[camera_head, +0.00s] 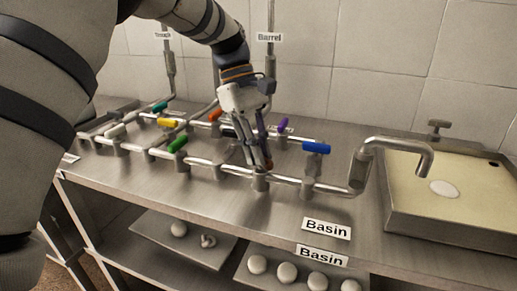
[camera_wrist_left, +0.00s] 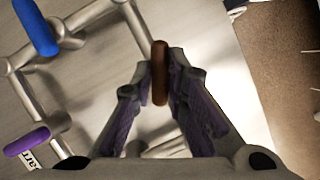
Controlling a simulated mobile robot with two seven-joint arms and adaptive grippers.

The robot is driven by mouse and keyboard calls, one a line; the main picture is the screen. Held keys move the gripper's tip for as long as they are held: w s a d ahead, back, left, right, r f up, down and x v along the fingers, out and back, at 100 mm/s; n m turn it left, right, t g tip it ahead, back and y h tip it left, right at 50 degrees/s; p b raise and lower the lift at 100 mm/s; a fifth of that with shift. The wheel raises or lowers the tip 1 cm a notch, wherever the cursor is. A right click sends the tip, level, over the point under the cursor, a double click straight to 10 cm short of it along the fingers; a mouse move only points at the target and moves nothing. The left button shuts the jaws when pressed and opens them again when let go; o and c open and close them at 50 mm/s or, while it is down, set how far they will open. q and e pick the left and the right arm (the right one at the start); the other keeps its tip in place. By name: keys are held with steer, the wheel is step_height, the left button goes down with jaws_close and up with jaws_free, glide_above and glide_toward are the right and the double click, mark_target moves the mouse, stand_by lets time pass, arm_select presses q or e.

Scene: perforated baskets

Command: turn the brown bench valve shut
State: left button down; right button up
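The brown valve handle (camera_wrist_left: 160,73) shows in the left wrist view, upright in the picture, at a slight slant to the steel pipe (camera_wrist_left: 133,25) beneath it. My left gripper (camera_wrist_left: 161,72) has one fingertip on each side of the handle, and both tips appear to touch it. In the head view my left gripper (camera_head: 262,165) points down at the front pipe, between the purple and green handles. The brown handle is hidden there behind the fingers. My right gripper is in neither view.
A blue handle (camera_head: 316,147), a purple handle (camera_head: 282,125), a green handle (camera_head: 177,144), an orange handle (camera_head: 215,115) and a yellow handle (camera_head: 167,122) sit close by on the pipes. A spout (camera_head: 400,146) reaches over the basin (camera_head: 450,226) at right.

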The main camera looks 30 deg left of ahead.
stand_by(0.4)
arm_select(q)
steer(key=m+g, duration=0.1)
steer(key=m, duration=0.2)
steer(key=shift+w+f, duration=0.1)
steer(key=m+g+y, duration=0.1)
steer(key=m, duration=0.3)
steer(key=shift+w+d+b, duration=0.1)
steer(key=shift+b, duration=0.3)
steer(key=shift+m+g+y, duration=0.5)
steer(key=shift+m+y, duration=0.1)
steer(key=shift+m, duration=0.6)
steer(key=shift+d+m+y, duration=0.1)
steer(key=shift+m+y, duration=0.4)
steer(key=shift+m, duration=1)
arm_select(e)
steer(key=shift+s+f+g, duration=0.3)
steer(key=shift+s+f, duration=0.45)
arm_select(q)
steer(key=shift+m, duration=0.3)
steer(key=c, duration=1.6)
jaws_free()
